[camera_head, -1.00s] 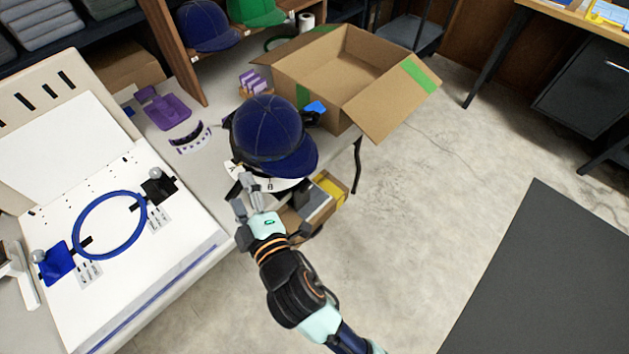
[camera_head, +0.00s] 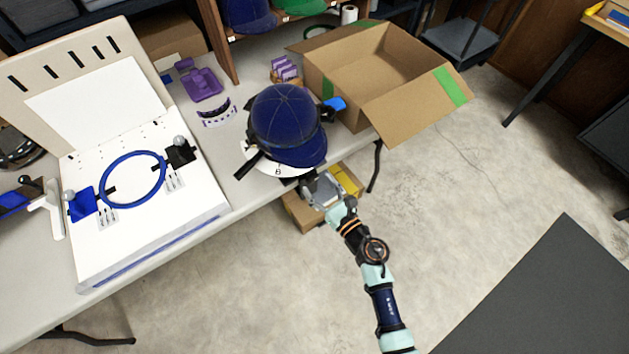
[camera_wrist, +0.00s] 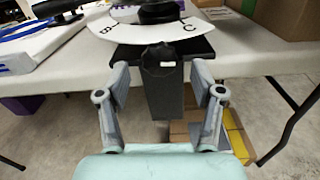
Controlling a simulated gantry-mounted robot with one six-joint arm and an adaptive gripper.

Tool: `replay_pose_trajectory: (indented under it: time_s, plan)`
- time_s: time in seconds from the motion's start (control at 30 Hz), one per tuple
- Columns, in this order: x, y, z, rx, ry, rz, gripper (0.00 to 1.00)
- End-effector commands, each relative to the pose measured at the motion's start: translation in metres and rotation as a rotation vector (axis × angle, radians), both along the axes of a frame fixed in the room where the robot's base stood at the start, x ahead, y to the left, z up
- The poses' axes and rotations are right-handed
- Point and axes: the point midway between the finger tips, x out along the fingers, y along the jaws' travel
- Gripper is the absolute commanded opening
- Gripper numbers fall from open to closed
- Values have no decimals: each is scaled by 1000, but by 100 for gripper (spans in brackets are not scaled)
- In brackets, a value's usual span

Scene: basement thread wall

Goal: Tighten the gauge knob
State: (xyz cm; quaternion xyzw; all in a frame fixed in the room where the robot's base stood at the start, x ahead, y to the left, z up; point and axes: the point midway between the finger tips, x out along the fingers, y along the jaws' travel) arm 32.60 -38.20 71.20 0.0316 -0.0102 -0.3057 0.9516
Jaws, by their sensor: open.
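A dark blue cap (camera_head: 286,125) sits on a hat stand at the table's front edge. A white dial plate (camera_head: 262,168) lies under it; in the wrist view the plate (camera_wrist: 150,30) shows the letters B and C. A round black knob with a small white mark, which looks like the gauge knob (camera_wrist: 158,60), is on the front of the stand below the plate. My gripper (camera_wrist: 161,80) is open and empty, with a finger on either side of the knob's line; contact is not visible. In the head view my gripper (camera_head: 318,188) is just below the cap's brim, and the knob cannot be made out.
A white embroidery machine or board with a blue hoop (camera_head: 133,180) stands left on the table (camera_head: 190,245). An open cardboard box (camera_head: 375,75) is behind right. A small box with yellow items (camera_wrist: 235,135) is below the table edge.

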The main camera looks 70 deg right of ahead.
Motion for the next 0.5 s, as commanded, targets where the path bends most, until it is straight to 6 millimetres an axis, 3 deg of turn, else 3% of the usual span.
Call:
replay_pose_trajectory:
  time_s: [0.17,0.43,0.5]
  plan:
    - [18,-13,0,0,-1,1,67]
    - [21,-15,0,2,-1,0,67]
    - [21,-15,0,2,-1,0,58]
